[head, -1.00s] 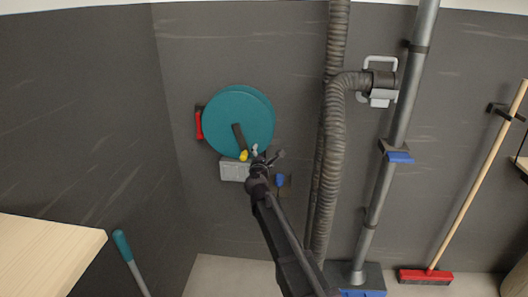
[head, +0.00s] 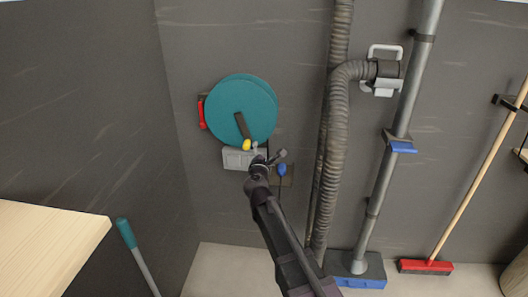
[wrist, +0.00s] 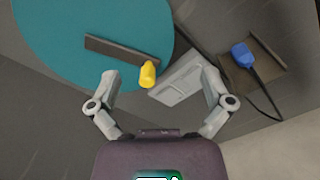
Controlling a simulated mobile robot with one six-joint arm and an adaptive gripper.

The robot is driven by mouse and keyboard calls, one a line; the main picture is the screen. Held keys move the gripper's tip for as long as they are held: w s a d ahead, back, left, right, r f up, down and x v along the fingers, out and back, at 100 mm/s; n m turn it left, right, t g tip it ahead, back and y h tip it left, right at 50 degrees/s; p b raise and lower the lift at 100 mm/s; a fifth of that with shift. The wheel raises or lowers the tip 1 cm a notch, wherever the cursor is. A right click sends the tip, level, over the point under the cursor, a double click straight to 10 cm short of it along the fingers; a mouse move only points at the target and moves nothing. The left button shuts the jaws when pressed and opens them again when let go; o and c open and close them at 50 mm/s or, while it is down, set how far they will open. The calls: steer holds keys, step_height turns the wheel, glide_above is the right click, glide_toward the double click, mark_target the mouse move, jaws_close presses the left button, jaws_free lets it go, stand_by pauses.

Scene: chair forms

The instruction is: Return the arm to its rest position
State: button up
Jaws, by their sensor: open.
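My gripper (head: 267,157) is at the end of my dark arm, which reaches forward and up toward the back wall. In the wrist view my gripper (wrist: 160,88) has its two grey fingers spread wide with nothing between them. Beyond the fingers are the teal disc (wrist: 60,40) on the wall, a dark bar with a yellow end (wrist: 148,74), and a grey box (wrist: 182,80). The same teal disc (head: 240,110) and grey box (head: 236,158) show in the head view, the box partly behind my gripper. I cannot tell the exact gap to them.
A blue plug-like piece (head: 282,170) hangs right of my gripper, on a holder (wrist: 255,58). A ribbed hose (head: 335,160) and grey pipe (head: 400,130) stand further right. A wooden top (head: 45,245) is at left. A red broom (head: 426,267) leans at right.

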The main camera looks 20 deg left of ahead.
stand_by(0.3)
steer(key=d+f+m+g+h, duration=0.25)
steer(key=d+m, duration=0.35)
steer(key=d, duration=0.6)
steer(key=d+f+m+g+h, duration=0.2)
steer(key=d+f+m+h, duration=0.3)
steer(key=d, duration=0.6)
steer(key=d+f+m+g+h, duration=0.25)
steer(key=d+m, duration=0.45)
steer(key=d, duration=0.5)
steer(key=s+d+f+m+g+y, duration=0.35)
steer(key=s+d+m+g, duration=0.2)
steer(key=s+d, duration=0.35)
steer(key=s+d+f+m+g+y, duration=0.2)
steer(key=s+d+f+m+g, duration=0.4)
steer(key=s, duration=0.4)
step_height(320, 180, up, 19)
steer(key=t+p, duration=0.1)
steer(key=p, duration=1.6)
steer(key=shift+s+f+m+p, duration=0.15)
steer(key=shift+m+p, duration=0.2)
steer(key=shift+p, duration=0.05)
steer(key=shift+d+h, duration=0.1)
steer(key=shift+h, duration=0.15)
